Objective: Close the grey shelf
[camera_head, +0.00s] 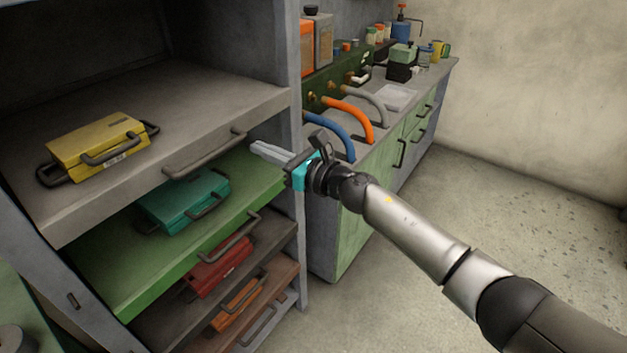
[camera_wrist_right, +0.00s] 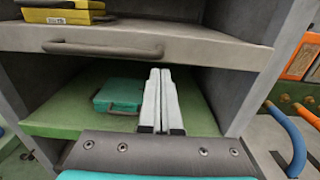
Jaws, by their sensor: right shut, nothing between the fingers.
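The grey shelf (camera_head: 250,100) is a sliding tray at the top of the rack, pulled out toward me, with a bar handle (camera_head: 205,157) on its front. A yellow case (camera_head: 95,146) lies on it. In the right wrist view the grey shelf's front (camera_wrist_right: 210,47) and its handle (camera_wrist_right: 100,49) are above and ahead of the fingers. My right gripper (camera_head: 268,151) is shut and empty, just right of the handle's right end and apart from it. It also shows in the right wrist view (camera_wrist_right: 161,100). My left gripper is not in view.
Below are a green shelf (camera_head: 120,282) with a teal case (camera_head: 183,198), then darker shelves with a red case (camera_head: 217,268) and an orange case (camera_head: 237,303). The rack's right post (camera_head: 293,60) is close to my gripper. A workbench with hoses (camera_head: 349,107) stands behind.

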